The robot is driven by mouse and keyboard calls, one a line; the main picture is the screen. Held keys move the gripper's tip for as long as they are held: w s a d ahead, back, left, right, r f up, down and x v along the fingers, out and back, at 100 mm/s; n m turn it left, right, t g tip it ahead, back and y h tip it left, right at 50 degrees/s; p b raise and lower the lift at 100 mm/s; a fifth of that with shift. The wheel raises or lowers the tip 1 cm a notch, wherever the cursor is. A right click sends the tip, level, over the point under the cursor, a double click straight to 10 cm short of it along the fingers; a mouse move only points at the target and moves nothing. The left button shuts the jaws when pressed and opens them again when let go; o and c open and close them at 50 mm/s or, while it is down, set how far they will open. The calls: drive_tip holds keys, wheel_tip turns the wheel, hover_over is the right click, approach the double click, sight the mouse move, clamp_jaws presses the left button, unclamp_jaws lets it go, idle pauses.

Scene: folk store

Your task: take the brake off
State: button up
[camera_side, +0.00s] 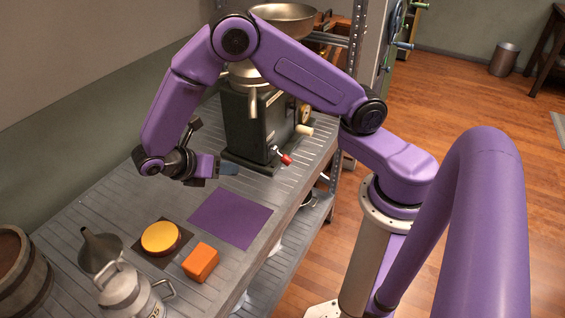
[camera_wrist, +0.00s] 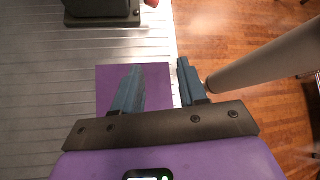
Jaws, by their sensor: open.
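A dark machine (camera_side: 240,125) with a metal pan on top stands on the workbench. A short lever with a red knob (camera_side: 285,159) sticks out low on its front side; it looks like the brake, though no label is readable. In the wrist view only a sliver of the red knob (camera_wrist: 152,3) shows at the top edge, beside the machine's dark base (camera_wrist: 100,12). My gripper (camera_side: 228,169) is open and empty, left of the lever and apart from it. In the wrist view its two blue-grey fingers (camera_wrist: 158,67) stand apart above the purple mat and bench edge.
A purple mat (camera_side: 230,218) lies flat before the machine. An orange block (camera_side: 201,262), a yellow round thing (camera_side: 160,237) on a dark square, a metal can (camera_side: 130,292), a funnel (camera_side: 98,250) and a barrel (camera_side: 22,270) stand nearer. A pale handle (camera_side: 304,130) juts from the machine.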

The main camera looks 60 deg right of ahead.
sight(283, 162)
drive_tip(key=w+d+f+n+g+h, duration=0.1)
drive_tip(key=d+f+n+h, duration=0.1)
drive_tip(key=f, duration=0.3)
drive_tip(key=w+d+f+n+g+h, duration=0.1)
drive_tip(key=d+f+n+h, duration=0.1)
drive_tip(key=d+f, duration=0.2)
drive_tip(key=w+d+f+n+g+h, duration=0.1)
drive_tip(key=d+f+n+h, duration=0.1)
drive_tip(key=f, duration=0.6)
drive_tip(key=shift+d+f+h, duration=0.2)
drive_tip(key=shift+d+h, duration=0.4)
drive_tip(key=shift+s+d+f+n, duration=0.1)
drive_tip(key=shift+d+n, duration=0.2)
drive_tip(key=shift+d, duration=0.1)
drive_tip(key=x, duration=1.6)
drive_tip(key=shift+s+d, duration=0.25)
drive_tip(key=shift+d, duration=0.05)
clamp_jaws()
